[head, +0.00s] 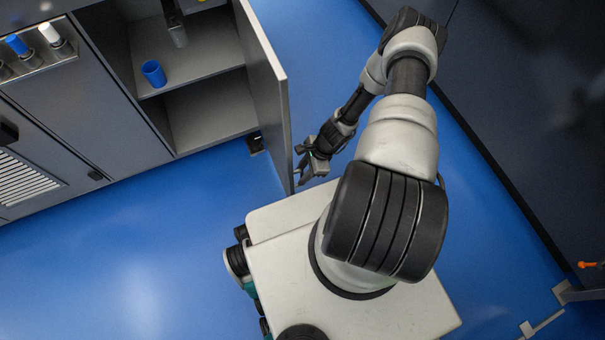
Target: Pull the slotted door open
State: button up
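A grey door panel (265,102) stands swung out from an open two-level cabinet (205,70) at the upper middle. Its inner face shows; its outer face is turned away, so I cannot tell whether it has slots. At the far left, a grey front with pale slots (25,178) sits flush and looks shut, with a dark handle (8,131) near its top. My gripper (302,172) is beside the free edge of the swung-out door, on its right side. The fingers are small and dark here, and contact with the door cannot be made out.
A blue cup (153,73) stands on the cabinet's upper shelf (195,62). Blue floor (140,250) is clear at lower left. A dark wall or cabinet (540,100) stands at right.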

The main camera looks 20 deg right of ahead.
jog(key=shift+s, duration=0.1)
jog(key=p+v, duration=0.4)
jog(key=v, duration=1.3)
jog(key=shift+r+p, duration=0.2)
jog(key=shift+p, duration=0.2)
